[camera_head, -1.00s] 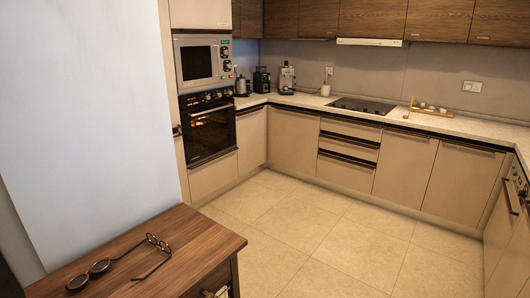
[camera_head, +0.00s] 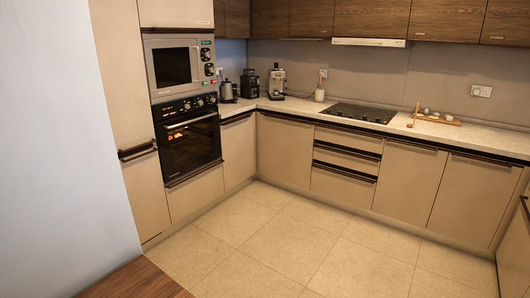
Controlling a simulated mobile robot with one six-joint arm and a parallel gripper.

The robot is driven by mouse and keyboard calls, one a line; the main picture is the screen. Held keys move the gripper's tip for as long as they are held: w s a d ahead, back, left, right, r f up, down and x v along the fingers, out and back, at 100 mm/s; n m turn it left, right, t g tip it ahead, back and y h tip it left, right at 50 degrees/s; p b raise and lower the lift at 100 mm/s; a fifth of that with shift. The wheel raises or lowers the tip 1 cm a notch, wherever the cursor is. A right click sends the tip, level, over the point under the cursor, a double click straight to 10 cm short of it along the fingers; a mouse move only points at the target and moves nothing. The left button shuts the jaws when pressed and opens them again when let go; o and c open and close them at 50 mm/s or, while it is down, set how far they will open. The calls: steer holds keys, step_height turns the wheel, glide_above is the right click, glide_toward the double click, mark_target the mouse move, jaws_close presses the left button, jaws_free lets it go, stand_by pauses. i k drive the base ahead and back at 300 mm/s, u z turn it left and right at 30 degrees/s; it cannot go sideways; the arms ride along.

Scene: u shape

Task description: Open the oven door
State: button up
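The black built-in oven (camera_head: 188,137) stands in the tall beige cabinet column at the left of the kitchen. Its door (camera_head: 192,150) is shut, with an orange glow behind the glass. A pale handle bar (camera_head: 190,122) runs across the door's top edge, below a row of control knobs (camera_head: 187,105). My gripper is not in view.
A microwave (camera_head: 180,63) sits directly above the oven. The tiled floor (camera_head: 290,235) before the cabinets is clear. A wooden tabletop (camera_head: 135,281) juts in at the bottom left, beside a pale wall (camera_head: 65,150). The counter with a black cooktop (camera_head: 360,113) runs along the back.

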mark_target(169, 173)
steer(key=u, duration=0.15)
steer(key=i, duration=1.85)
steer(key=u, duration=0.7)
steer(key=i, duration=0.8)
steer(key=u, duration=0.85)
steer(key=i, duration=0.65)
steer(key=u, duration=0.6)
steer(key=i, duration=0.65)
steer(key=u, duration=0.3)
